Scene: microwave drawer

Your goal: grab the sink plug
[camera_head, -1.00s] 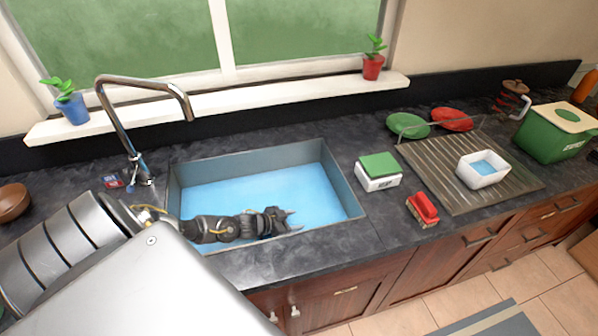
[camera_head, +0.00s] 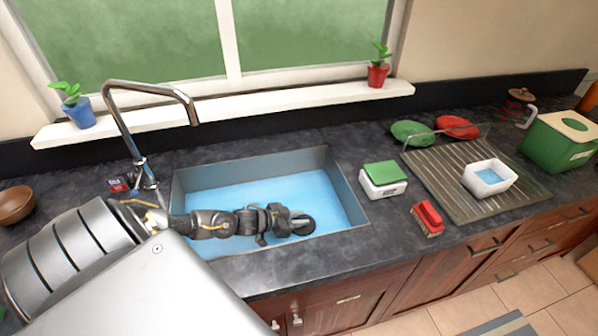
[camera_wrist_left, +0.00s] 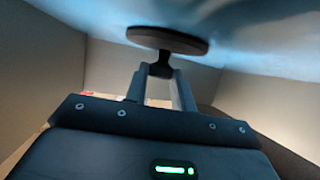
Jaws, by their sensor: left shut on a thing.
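The sink plug (camera_head: 303,224) is a dark round disc at the tip of my left gripper (camera_head: 290,222), over the blue water in the sink. In the left wrist view the plug (camera_wrist_left: 167,40) shows as a flat disc with a short stem. The fingers of my left gripper (camera_wrist_left: 161,80) are shut on that stem. The sink (camera_head: 335,185) is a grey rectangular basin holding blue water (camera_head: 250,195). How far the plug is above or below the water surface is hard to tell in the head view. My right gripper is not in view.
A chrome tap (camera_head: 125,125) stands at the sink's back left. A white and green box (camera_head: 383,180) and a red brush (camera_head: 427,218) are right of the sink. A drying rack (camera_head: 465,200) holds a white tub (camera_head: 489,179). A brown bowl (camera_head: 15,205) is at the left.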

